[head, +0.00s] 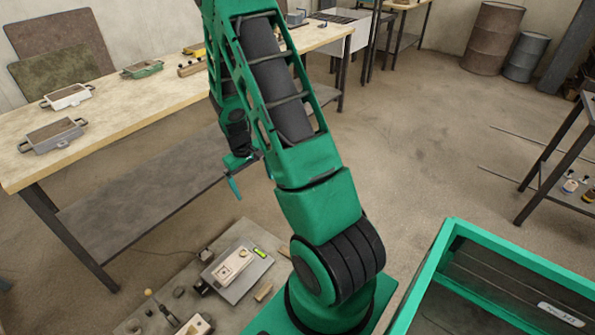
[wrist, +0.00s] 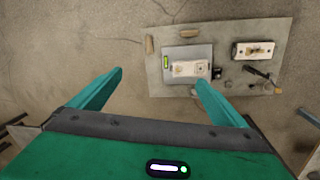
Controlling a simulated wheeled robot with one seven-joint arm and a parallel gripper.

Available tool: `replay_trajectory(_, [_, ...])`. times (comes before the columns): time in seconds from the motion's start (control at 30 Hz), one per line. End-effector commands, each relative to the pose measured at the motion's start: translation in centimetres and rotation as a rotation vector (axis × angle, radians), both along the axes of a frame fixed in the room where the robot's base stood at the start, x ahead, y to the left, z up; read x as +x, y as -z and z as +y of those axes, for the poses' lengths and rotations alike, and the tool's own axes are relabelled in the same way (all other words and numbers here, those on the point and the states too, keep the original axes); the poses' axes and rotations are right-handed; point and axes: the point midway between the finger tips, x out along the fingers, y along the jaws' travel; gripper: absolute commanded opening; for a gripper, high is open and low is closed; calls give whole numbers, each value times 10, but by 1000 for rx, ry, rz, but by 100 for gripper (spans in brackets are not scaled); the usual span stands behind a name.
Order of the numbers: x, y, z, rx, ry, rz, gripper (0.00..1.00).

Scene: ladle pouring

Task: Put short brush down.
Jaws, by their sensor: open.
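My gripper (wrist: 160,77) is open, with its two green fingers spread and nothing between them. In the head view it (head: 236,172) hangs near the front of the workbench, partly behind my own arm. Below it a flat board (wrist: 225,38) lies on the floor, also seen in the head view (head: 214,313). A dark tool (wrist: 258,73) stands or lies at the board's right. I cannot tell which of these, if any, is the short brush.
The board carries a grey plate with a light mould block (wrist: 188,68) and a second block (wrist: 254,50). A wooden workbench (head: 120,112) with several mould boxes stands at left. A green-rimmed bin (head: 520,262) is at lower right. The middle floor is clear.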

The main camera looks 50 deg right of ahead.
Motion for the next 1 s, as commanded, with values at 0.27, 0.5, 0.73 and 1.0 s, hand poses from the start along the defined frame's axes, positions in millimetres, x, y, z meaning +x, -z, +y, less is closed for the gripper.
replay_trajectory(0.27, [-48, -108, 9, -1, 92, -20, 96])
replay_trajectory(0.5, [-107, -177, 26, 19, 173, -33, 96])
replay_trajectory(0.73, [-171, -226, 48, 54, 248, -48, 96])
replay_trajectory(1.0, [-243, -257, 77, 106, 319, -62, 96])
